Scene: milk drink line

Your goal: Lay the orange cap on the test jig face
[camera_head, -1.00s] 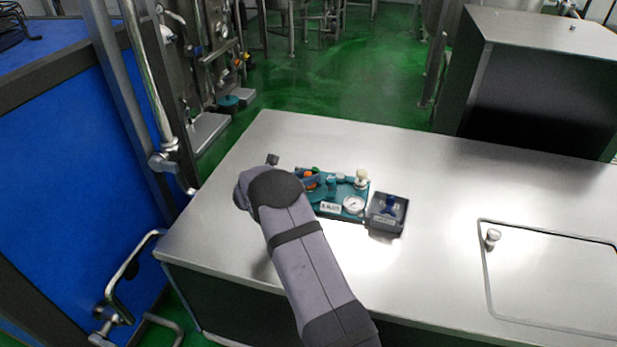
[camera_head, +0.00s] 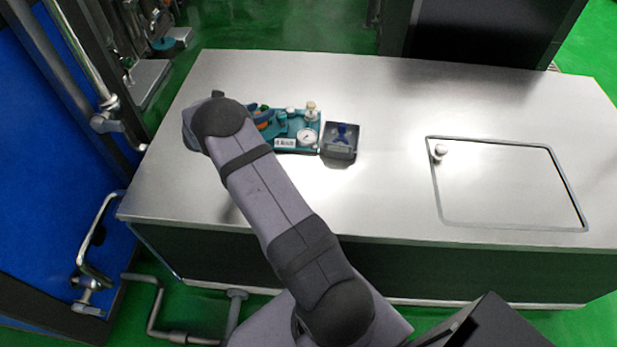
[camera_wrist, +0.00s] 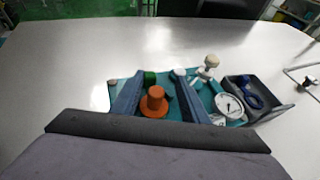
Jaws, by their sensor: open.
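The test jig is a teal plate (camera_head: 291,128), with a gauge, near the table's left part; it also shows in the wrist view (camera_wrist: 174,113). The orange cap (camera_wrist: 155,103), a round flange with a raised knob, appears on the teal jig, upright; exact contact is hard to tell. Part of the orange shows beside my arm in the head view (camera_head: 263,124). My gripper (camera_wrist: 161,76) is open, with one blue-grey finger on each side of the cap and gaps between. In the head view my arm hides part of the gripper and the jig's left end.
A dark tray (camera_head: 340,158) holding a blue part stands just right of the jig. The jig carries a white gauge (camera_wrist: 229,106), a cream knob (camera_wrist: 211,61) and a green part (camera_wrist: 150,77). The steel table (camera_head: 390,100) is clear farther right, up to a framed hatch (camera_head: 510,185).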

